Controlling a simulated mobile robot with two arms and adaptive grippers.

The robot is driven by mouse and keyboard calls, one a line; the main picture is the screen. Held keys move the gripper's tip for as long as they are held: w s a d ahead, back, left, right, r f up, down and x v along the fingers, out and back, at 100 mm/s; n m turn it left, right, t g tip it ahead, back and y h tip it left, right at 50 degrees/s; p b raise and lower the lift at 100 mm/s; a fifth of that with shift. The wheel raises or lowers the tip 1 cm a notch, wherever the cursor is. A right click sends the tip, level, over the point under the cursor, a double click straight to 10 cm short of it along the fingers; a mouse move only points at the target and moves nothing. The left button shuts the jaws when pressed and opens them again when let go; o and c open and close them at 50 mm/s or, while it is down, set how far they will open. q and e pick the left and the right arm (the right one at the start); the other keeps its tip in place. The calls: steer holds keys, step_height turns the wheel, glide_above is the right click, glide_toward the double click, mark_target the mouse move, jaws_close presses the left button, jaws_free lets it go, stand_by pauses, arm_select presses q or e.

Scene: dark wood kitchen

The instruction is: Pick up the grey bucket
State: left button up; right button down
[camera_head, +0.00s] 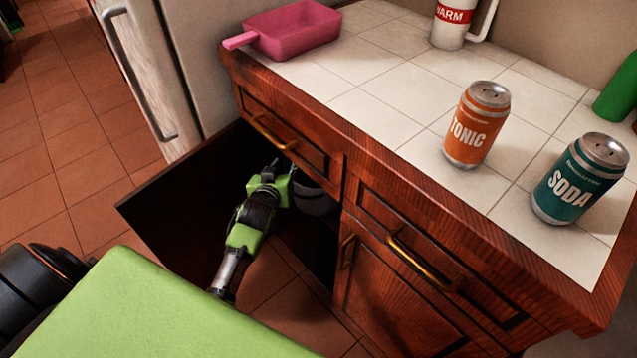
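The grey bucket (316,203) sits inside the open lower cupboard, in shadow. Only part of its rounded side shows; the rest is hidden by the cabinet front and my gripper. My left gripper (283,167) reaches into the cupboard opening, with its tips at the bucket's left upper side, just below the drawer. It overlaps the bucket in the picture, and I cannot tell whether it touches it. The fingertips are small and dark, so their opening is unclear. My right gripper is not in view.
The open cupboard door (185,205) stands left of my arm. A drawer with a brass handle (270,133) is just above my gripper. The tiled counter holds a pink pan (295,32), a tonic can (477,125), a soda can (580,180) and a mug (452,22).

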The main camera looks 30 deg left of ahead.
arm_select(q)
steer(key=shift+w, duration=0.1)
jaws_close()
steer(key=shift+r, duration=0.2)
